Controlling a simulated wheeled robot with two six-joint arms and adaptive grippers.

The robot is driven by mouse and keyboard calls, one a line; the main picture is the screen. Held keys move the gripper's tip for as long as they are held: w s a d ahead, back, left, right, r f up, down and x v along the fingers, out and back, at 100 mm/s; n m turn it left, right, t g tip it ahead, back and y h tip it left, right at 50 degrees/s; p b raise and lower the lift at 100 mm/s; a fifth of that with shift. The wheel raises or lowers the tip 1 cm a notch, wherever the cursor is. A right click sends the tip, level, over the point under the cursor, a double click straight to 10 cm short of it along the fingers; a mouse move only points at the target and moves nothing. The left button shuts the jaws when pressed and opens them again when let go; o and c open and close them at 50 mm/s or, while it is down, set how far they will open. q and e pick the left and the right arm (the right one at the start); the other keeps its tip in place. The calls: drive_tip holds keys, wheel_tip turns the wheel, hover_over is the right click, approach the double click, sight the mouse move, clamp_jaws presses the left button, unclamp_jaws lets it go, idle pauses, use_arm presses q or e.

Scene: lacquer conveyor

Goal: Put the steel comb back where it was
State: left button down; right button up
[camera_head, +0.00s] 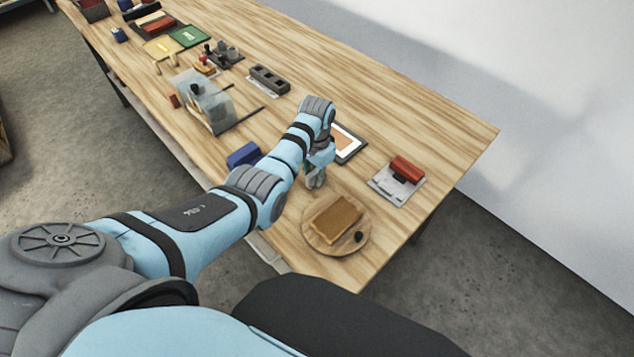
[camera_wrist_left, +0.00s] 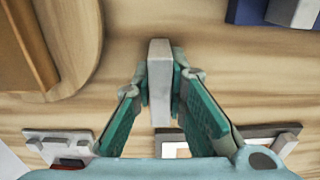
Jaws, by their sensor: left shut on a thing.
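My left gripper (camera_head: 316,178) is low over the near right part of the table, between the round wooden board and the dark-framed panel. In the left wrist view, its two green fingers (camera_wrist_left: 160,75) are shut on a pale grey flat bar, apparently the steel comb (camera_wrist_left: 159,55), seen nearly edge-on. Its teeth cannot be made out. In the head view the held piece is mostly hidden by the gripper and arm. I cannot tell whether it touches the table. My right gripper is not in view.
The round board (camera_head: 329,250) with a brown block (camera_head: 335,217) lies close by. A dark-framed panel (camera_head: 350,146), a grey plate with a red roller (camera_head: 406,168) and a blue block (camera_head: 243,155) are around the gripper. A clear box (camera_head: 203,100) and a dark slotted rack (camera_head: 268,78) stand farther left.

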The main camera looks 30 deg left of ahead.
sight(317, 170)
use_arm(q)
drive_tip(key=shift+w+r, duration=0.1)
drive_tip(key=shift+w, duration=0.25)
drive_tip(key=c, duration=2)
unclamp_jaws()
drive_tip(key=o, duration=0.4)
drive_tip(key=shift+s, duration=0.15)
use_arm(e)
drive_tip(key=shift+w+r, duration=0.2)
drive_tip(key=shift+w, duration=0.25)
use_arm(q)
drive_tip(key=shift+r+p, duration=0.1)
drive_tip(key=shift+p, duration=0.2)
wheel_tip(317, 170, up, 12)
drive_tip(key=p, duration=0.2)
drive_tip(key=shift+p, duration=0.4)
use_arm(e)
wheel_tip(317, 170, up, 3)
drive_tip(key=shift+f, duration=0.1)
